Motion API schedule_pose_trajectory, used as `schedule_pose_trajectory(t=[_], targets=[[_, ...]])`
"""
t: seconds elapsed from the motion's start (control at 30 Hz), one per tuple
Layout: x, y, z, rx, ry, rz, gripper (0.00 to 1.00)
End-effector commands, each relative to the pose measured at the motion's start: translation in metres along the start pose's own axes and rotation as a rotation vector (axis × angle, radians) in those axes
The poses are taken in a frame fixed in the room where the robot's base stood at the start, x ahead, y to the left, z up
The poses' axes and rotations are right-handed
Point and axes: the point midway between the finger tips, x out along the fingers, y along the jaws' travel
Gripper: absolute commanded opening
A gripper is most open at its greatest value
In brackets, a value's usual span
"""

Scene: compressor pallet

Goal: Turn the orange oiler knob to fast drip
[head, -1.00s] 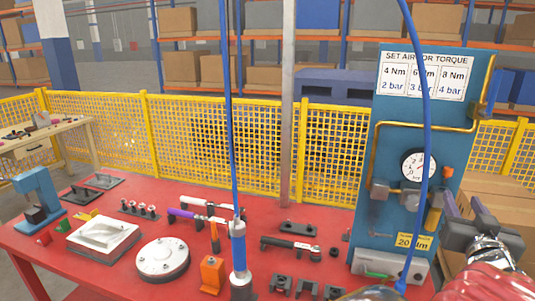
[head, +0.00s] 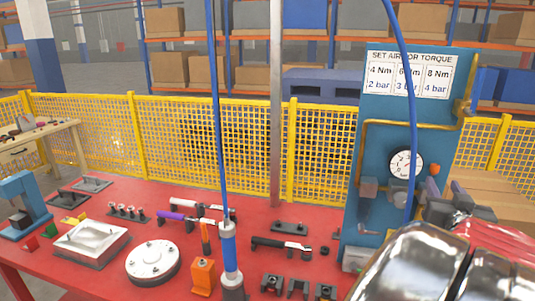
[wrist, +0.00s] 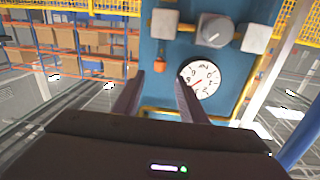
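The orange oiler knob (head: 434,169) is a small knob on the blue panel (head: 376,95), just right of the pressure gauge (head: 405,164). In the wrist view, which looks turned over, the knob (wrist: 160,66) lies left of the gauge (wrist: 200,79). My gripper (wrist: 160,78) has its two dark fingers apart, with the knob seen just past the tips and roughly between them. No contact shows. In the head view my gripper (head: 450,206) is below and right of the knob and hides the parts beneath it. Any drip marks are too small to read.
A brass pipe (head: 415,125) runs over the gauge. A grey regulator (wrist: 214,30) and fittings sit near it. A blue hose (head: 411,110) hangs before the panel. The red table (head: 190,270) holds tools and several fixtures. A yellow fence (head: 180,155) stands behind.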

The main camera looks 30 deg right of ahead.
Motion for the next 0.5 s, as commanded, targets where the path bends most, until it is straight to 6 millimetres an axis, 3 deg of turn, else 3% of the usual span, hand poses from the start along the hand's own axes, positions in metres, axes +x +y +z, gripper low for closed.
schedule_pose_trajectory(t=[0.5], targets=[[0.066,0.0,0.001,0.0,-0.001,-0.001,0.38]])
